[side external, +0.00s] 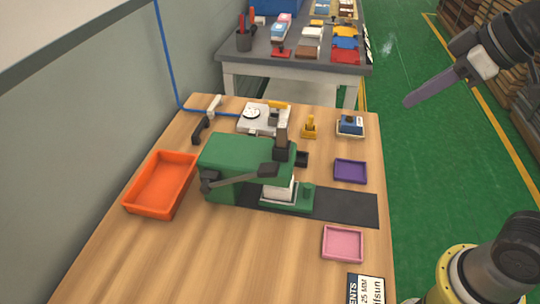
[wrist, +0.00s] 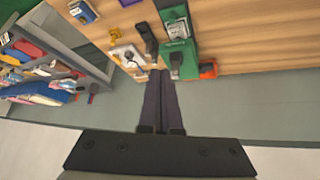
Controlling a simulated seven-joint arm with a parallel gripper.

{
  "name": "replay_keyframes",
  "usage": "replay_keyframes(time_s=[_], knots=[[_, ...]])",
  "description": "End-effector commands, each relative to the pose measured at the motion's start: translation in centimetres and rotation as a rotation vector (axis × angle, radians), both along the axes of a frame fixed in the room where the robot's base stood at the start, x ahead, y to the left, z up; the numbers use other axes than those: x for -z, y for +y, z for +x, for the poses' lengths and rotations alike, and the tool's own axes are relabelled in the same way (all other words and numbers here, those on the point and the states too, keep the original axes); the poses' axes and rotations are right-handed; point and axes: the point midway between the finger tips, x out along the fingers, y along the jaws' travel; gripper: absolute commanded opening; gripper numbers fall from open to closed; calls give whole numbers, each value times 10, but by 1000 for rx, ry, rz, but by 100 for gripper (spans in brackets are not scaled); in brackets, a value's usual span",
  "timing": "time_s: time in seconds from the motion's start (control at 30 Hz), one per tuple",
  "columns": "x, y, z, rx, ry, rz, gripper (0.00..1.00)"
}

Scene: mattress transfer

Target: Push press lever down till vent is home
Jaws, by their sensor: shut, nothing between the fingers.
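The green press (side external: 232,160) stands on the wooden table, its ram column upright at its right end. Its dark press lever (side external: 238,179) slopes along the near side, with the knobbed end low at the left. A white piece (side external: 279,190), perhaps the vent, sits under the ram on the green base; I cannot tell how far it is seated. My gripper (side external: 407,103) is shut and empty, raised at the right and well apart from the lever. In the wrist view my fingers (wrist: 160,73) lie together, and the press (wrist: 178,52) is beyond their tips.
An orange tray (side external: 160,184) lies left of the press. A purple tray (side external: 350,171) and a pink tray (side external: 342,244) lie to the right. A white fixture (side external: 262,119), a yellow stand (side external: 310,127) and a blue-topped block (side external: 350,125) stand behind. A grey bench (side external: 290,62) is farther back.

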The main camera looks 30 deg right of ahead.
Motion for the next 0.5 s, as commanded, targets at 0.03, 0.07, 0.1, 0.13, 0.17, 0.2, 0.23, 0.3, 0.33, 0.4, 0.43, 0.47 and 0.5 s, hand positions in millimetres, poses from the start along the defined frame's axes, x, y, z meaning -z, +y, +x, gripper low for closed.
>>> replay_keyframes(time_s=[0.03,0.07,0.1,0.13,0.17,0.2,0.23,0.3,0.33,0.4,0.43,0.47,0.5], knots=[[-8,15,17,-57,1,0,0],[-12,23,27,-89,-1,0,0],[-16,36,39,-131,-2,0,0],[-19,46,48,-163,-1,2,0],[-21,56,56,-194,0,1,0],[-23,70,67,-233,3,3,0],[-23,81,74,-263,6,5,0],[-21,106,88,-322,17,7,0],[-19,116,93,-345,23,8,0],[-13,137,100,-384,41,12,0],[-10,144,102,-398,49,12,0],[-6,151,103,-410,58,11,0],[-1,157,103,-425,70,8,0]])
